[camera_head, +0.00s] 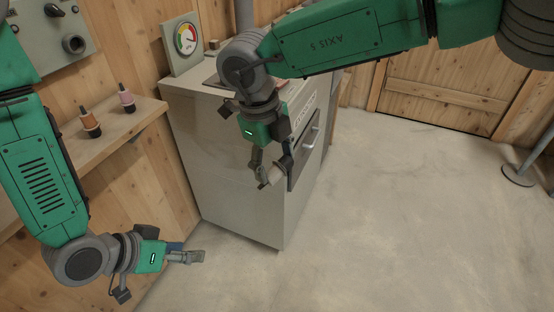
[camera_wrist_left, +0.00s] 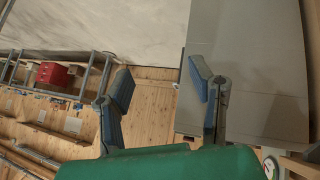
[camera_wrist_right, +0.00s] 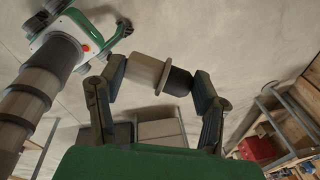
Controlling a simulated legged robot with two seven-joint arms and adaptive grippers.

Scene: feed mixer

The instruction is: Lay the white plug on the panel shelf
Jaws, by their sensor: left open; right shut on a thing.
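The white plug (camera_wrist_right: 147,73) is a pale cylinder with a flange and a dark end. My right gripper (camera_wrist_right: 160,85) is shut on it, with one finger at each end. In the head view the right gripper (camera_head: 270,168) holds the plug (camera_head: 274,176) in front of the grey cabinet, and the fingers partly hide it. The panel shelf (camera_head: 123,127) is a wooden ledge on the left wall, well to the left of the plug. My left gripper (camera_head: 194,257) is low, below the shelf, open and empty. Its spread fingers show in the left wrist view (camera_wrist_left: 165,90).
An orange piece (camera_head: 90,124) and a pink piece (camera_head: 126,98), both with dark ends, stand on the shelf. A grey panel (camera_head: 50,30) with a round socket hangs above. The cabinet (camera_head: 230,160) with a gauge (camera_head: 186,40) stands right of the shelf. Open floor lies right.

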